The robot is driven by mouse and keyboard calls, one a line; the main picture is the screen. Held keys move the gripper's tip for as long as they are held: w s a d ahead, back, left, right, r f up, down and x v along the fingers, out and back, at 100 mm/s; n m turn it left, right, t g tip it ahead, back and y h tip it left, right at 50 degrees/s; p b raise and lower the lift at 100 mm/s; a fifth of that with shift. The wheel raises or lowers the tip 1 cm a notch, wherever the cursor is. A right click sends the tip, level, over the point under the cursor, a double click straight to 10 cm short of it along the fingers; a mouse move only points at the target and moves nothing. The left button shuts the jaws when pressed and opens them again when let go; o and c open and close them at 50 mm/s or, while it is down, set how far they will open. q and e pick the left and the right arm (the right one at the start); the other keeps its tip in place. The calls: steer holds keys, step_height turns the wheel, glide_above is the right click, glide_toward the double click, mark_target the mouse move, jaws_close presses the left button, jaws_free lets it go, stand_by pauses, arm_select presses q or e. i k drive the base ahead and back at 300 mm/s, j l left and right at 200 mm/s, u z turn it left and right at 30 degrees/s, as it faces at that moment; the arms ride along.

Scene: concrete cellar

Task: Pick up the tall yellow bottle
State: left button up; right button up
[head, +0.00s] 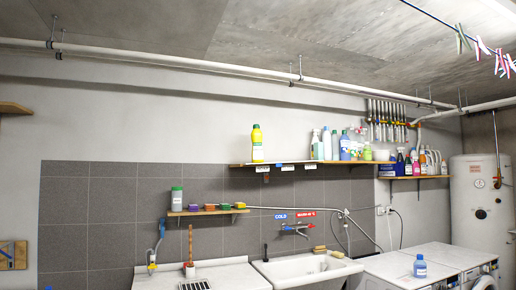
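The tall yellow bottle (257,143) stands upright in the head view, near the left end of the upper wooden wall shelf (240,165). It has a white label and a green-yellow top. Clear shelf separates it from the bottles to its right. Neither of my grippers shows in the head view.
Several bottles (327,144) crowd the right part of that shelf. Below are a white sink (308,268), a white counter and washing machines (410,263) with a blue bottle (420,267). A boiler (482,200) stands right.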

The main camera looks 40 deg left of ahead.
mark_target(257, 156)
steer(key=i+j+u, duration=0.25)
steer(key=i, duration=0.4)
steer(key=i+u, duration=0.2)
steer(key=i, duration=0.45)
steer(key=i+u, duration=0.15)
steer(key=i, duration=0.95)
steer(key=i+l+u, duration=0.15)
steer(key=i, duration=0.95)
